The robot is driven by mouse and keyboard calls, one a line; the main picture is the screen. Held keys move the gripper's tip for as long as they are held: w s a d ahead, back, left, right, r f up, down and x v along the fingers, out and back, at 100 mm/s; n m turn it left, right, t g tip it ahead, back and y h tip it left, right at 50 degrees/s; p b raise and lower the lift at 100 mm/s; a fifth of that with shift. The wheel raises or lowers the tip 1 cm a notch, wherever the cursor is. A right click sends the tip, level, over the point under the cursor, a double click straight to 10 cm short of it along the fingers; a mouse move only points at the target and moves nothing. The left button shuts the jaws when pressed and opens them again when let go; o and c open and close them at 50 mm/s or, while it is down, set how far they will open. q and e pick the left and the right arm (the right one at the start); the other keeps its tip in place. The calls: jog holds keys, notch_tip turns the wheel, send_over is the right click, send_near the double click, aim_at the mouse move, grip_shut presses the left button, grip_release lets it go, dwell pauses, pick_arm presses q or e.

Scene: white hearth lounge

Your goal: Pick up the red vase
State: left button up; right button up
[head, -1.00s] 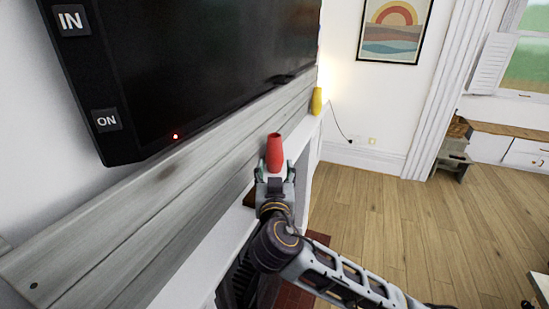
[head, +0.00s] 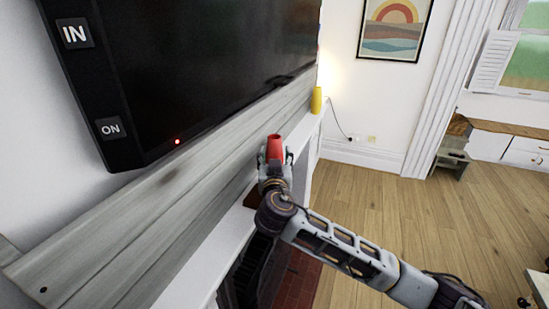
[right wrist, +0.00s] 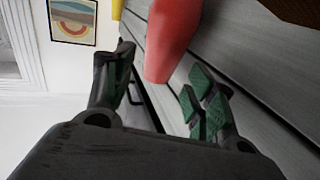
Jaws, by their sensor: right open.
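The red vase (head: 274,147) stands upright on the white mantel shelf (head: 226,243), below the TV. It also shows in the right wrist view (right wrist: 171,38), close ahead of my right gripper. My right gripper (head: 274,158) is right at the vase in the head view, and its fingers show on either side of it. My left gripper is not in view.
A yellow vase (head: 316,100) stands farther along the mantel. The black TV (head: 200,70) hangs above the grey plank wall (head: 150,205), close to the left of the gripper. Wooden floor (head: 410,225) lies open to the right.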

aim_at(274, 149)
dwell(0.3)
jog(key=shift+w+p, duration=0.7)
jog(key=shift+w, duration=0.85)
jog(key=shift+w+a+f, duration=0.1)
jog(key=shift+w+f, duration=0.05)
jog(key=shift+w, duration=0.9)
jog(key=shift+c, duration=0.3)
jog(key=c, duration=1)
